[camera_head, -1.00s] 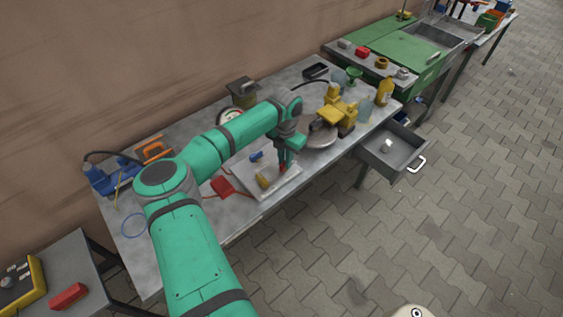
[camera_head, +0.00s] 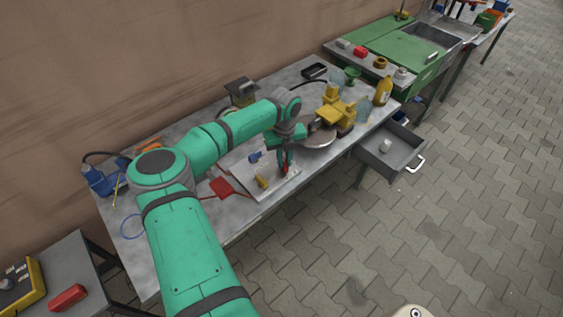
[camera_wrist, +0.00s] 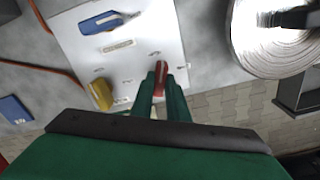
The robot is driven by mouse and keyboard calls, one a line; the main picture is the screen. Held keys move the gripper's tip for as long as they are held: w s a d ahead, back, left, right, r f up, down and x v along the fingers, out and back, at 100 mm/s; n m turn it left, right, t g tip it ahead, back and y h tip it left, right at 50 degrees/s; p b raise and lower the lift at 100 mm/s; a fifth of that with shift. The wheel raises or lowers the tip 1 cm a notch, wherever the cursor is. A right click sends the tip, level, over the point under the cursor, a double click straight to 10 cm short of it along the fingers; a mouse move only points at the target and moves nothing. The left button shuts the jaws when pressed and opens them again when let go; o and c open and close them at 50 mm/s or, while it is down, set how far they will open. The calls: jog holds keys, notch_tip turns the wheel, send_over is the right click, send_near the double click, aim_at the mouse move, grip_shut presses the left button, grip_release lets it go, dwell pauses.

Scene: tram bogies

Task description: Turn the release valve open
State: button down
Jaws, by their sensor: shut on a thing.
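A white panel (camera_wrist: 75,55) lies on the metal workbench and carries three coloured handles. My gripper (camera_wrist: 161,88) points down at the panel and is shut on the red handle (camera_wrist: 160,78), which shows between its fingers. In the head view my gripper (camera_head: 284,163) covers much of this handle. A blue handle (camera_wrist: 108,22) sits beside a slot on the panel, and a yellow handle (camera_wrist: 101,95) stands nearer the panel's edge. Both are apart from my fingers. I cannot read any marking that names the valve.
A round metal disc (camera_wrist: 262,50) under a yellow machine (camera_head: 337,112) stands close to the panel's right. An open drawer (camera_head: 398,160) juts out from the bench. A red flat tool (camera_head: 222,187) lies left of the panel.

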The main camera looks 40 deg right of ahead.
aim_at(285, 162)
jog(key=shift+s+d+n, duration=0.1)
jog(key=shift+n, duration=1.05)
jog(key=shift+s+d+n, duration=0.1)
jog(key=shift+n, duration=1.05)
jog(key=shift+w, duration=0.1)
jog(key=c, duration=1.7)
grip_release()
jog(key=shift+a, duration=0.1)
jog(key=shift+w+r, duration=0.1)
jog(key=shift+r, duration=0.05)
notch_tip(285, 162, up, 10)
jog(key=shift+r, duration=0.25)
